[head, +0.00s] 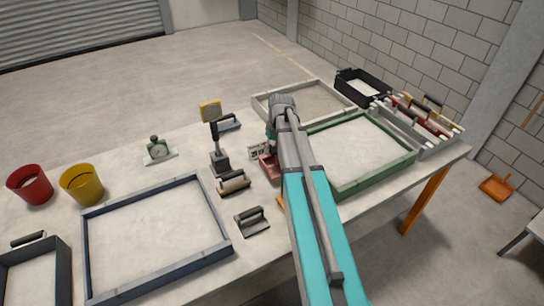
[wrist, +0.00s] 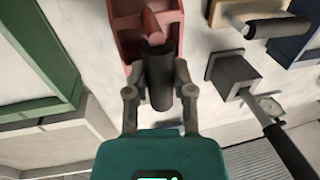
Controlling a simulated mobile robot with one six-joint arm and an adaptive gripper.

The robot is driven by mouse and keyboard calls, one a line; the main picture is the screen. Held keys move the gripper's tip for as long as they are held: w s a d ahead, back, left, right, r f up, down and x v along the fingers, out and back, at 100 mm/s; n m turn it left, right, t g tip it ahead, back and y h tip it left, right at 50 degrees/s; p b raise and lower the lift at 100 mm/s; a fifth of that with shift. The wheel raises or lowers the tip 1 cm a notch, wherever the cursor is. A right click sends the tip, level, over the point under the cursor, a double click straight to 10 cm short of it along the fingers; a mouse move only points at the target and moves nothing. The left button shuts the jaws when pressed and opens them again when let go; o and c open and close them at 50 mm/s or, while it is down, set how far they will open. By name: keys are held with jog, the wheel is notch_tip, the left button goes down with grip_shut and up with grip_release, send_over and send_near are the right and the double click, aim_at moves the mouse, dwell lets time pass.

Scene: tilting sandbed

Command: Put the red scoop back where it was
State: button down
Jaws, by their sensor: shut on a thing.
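The red scoop (wrist: 128,22) shows at the top of the wrist view, with its dark handle (wrist: 157,88) toward me. My gripper (wrist: 160,91) is shut on that handle, one finger on each side. In the head view, part of the red scoop (head: 268,167) shows just left of my arm, between the tamper and the green frame. My arm covers the gripper's fingers there. I cannot tell whether the scoop touches the table. The place where it was is not clear from these frames.
The green frame (head: 375,181) lies right of my arm. A black tamper (head: 219,166), a brown-based float (head: 233,187) and a grey float (head: 252,226) stand to the left. A tool rack (head: 427,147) is at the far right. Buckets and a blue-grey frame (head: 88,250) lie left.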

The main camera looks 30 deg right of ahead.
jog(key=shift+w+d+f+b, duration=0.25)
jog(key=shift+w+f+b, duration=0.2)
jog(key=shift+f+b, duration=1.6)
jog(key=shift+s+f, duration=0.1)
jog(key=shift+f, duration=0.05)
jog(key=shift+c, duration=2.4)
grip_release()
jog(key=shift+r, duration=0.25)
notch_tip(320, 180, up, 12)
jog(key=d+p, duration=0.2)
jog(key=p, duration=1)
jog(key=shift+f, duration=0.15)
jog(key=shift+d, duration=0.1)
